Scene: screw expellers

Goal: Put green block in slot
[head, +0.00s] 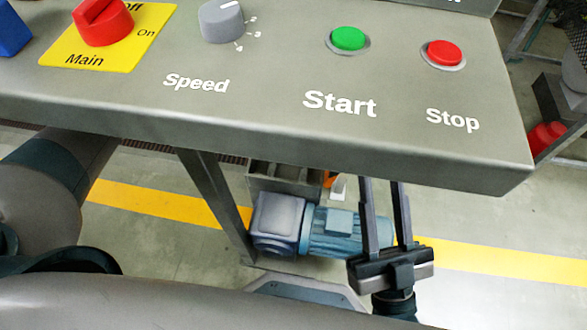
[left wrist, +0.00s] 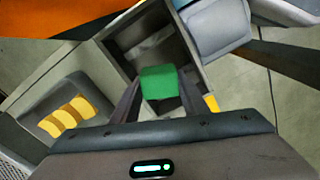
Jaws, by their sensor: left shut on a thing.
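A green block (left wrist: 160,83) is held between the fingertips of my left gripper (left wrist: 159,92) in the left wrist view. Behind it is a grey open-topped box (left wrist: 118,38) with divided, dark compartments. The block overlaps the box in the picture; I cannot tell whether it is inside or above it. The box also shows under the panel in the head view (head: 284,186), where my left gripper is hidden. My right gripper (head: 383,188) has its fingers apart with nothing visible between them, below the panel's front edge; its tips may be hidden by the panel.
The grey control panel (head: 270,130) spans the head view, with a red main switch (head: 104,28), green start button (head: 348,39) and red stop button (head: 444,53). A blue-grey motor (head: 335,230) stands below. Yellow pieces (left wrist: 68,117) lie left in the left wrist view.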

